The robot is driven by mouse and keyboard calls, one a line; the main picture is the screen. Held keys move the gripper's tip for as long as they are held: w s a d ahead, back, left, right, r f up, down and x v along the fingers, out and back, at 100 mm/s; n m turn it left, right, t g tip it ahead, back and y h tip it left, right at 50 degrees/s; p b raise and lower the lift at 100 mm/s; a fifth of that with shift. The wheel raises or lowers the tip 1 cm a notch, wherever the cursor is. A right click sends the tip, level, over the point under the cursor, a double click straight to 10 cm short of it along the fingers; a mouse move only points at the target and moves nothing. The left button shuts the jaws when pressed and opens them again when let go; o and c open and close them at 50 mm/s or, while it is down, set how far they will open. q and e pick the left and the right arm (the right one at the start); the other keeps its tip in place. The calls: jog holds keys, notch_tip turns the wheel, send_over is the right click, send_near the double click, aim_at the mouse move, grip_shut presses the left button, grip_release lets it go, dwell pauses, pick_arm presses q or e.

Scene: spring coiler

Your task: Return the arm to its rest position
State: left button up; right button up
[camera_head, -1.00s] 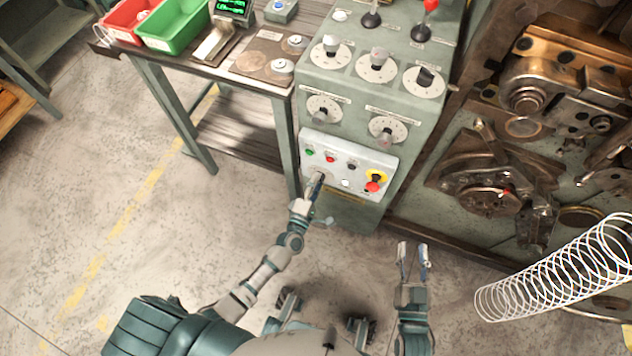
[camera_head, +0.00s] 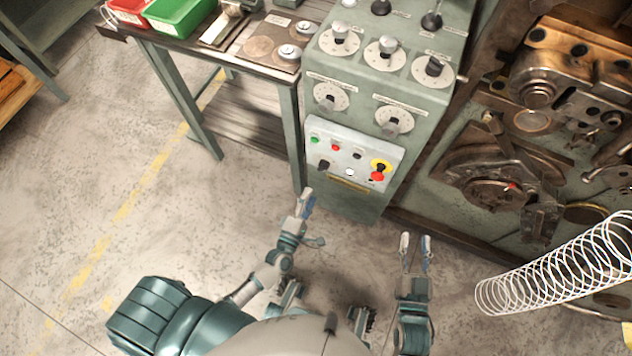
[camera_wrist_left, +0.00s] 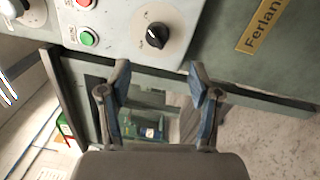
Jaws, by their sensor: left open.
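My left gripper (camera_head: 305,203) is in the lower middle of the head view, apart from and below the control panel (camera_head: 352,148). In the left wrist view its two fingers (camera_wrist_left: 160,95) are spread with nothing between them. A black rotary knob (camera_wrist_left: 157,36) sits on the panel just beyond the fingertips; it also shows in the head view (camera_head: 323,165). My right gripper (camera_head: 415,245) stands to the right of the left one. Its two fingers are apart and empty, over the floor in front of the machine.
The green-grey control cabinet (camera_head: 385,100) stands ahead, with dials, buttons and a red emergency stop (camera_head: 377,176). A workbench (camera_head: 205,62) with a green bin (camera_head: 180,14) is at upper left. A large white coil spring (camera_head: 560,265) extends at right. The floor at left is clear.

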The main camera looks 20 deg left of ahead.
pick_arm(q)
jog(key=shift+s+f, duration=0.1)
jog(key=shift+s, duration=1)
